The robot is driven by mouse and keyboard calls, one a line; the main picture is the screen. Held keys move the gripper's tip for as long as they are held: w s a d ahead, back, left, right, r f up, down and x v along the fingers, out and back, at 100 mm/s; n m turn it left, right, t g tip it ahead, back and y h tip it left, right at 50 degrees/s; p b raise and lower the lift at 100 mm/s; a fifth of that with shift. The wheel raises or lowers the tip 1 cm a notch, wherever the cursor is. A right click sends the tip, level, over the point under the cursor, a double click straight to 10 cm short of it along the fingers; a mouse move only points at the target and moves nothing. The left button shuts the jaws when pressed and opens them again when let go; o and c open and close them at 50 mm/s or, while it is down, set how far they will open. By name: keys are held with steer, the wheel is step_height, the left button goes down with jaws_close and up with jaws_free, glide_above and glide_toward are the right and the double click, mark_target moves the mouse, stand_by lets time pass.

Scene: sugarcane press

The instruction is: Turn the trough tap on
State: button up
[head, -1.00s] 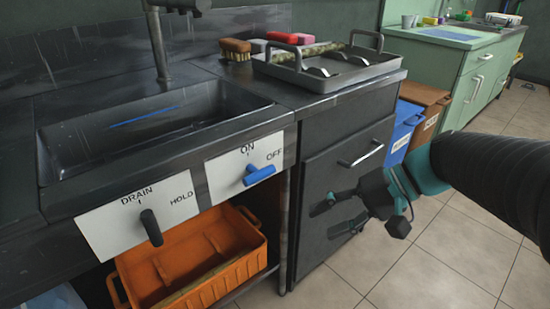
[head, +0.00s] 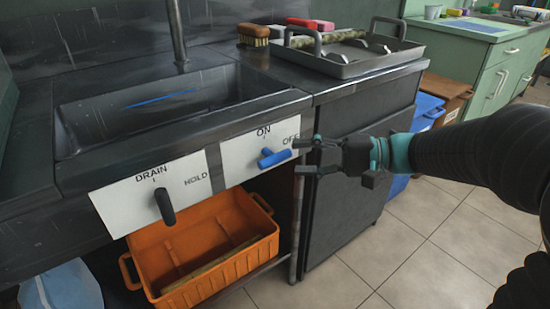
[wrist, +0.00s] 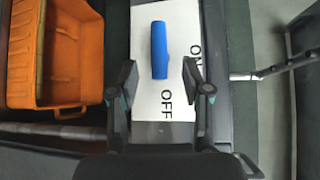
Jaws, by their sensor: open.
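The tap's blue handle (head: 274,158) sits on a white plate (head: 238,170) marked ON and OFF, on the front of the metal trough (head: 190,105). The handle lies nearly level and points right, toward the OFF label. My gripper (head: 305,156) is open and empty, just right of the handle and apart from it in the head view. In the wrist view, the blue handle (wrist: 159,50) lies ahead between the lines of the two open fingertips (wrist: 160,82), and the OFF label shows between the fingers. A black drain lever (head: 165,206) hangs down between DRAIN and HOLD.
An orange crate (head: 205,245) stands on the shelf below the trough. A metal tray (head: 350,58) and brushes (head: 253,35) rest on the counter. A dark cabinet (head: 345,215) is right of the trough.

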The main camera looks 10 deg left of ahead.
mark_target(283, 158)
steer(key=shift+s+a+f, duration=0.1)
steer(key=shift+a+f, duration=0.05)
steer(key=shift+a, duration=0.85)
steer(key=shift+s+a+f, duration=0.1)
steer(key=shift+a+f, duration=0.05)
steer(key=shift+a, duration=0.9)
steer(key=shift+s+a+f, duration=0.1)
steer(key=shift+a+f, duration=0.05)
steer(key=shift+a, duration=0.85)
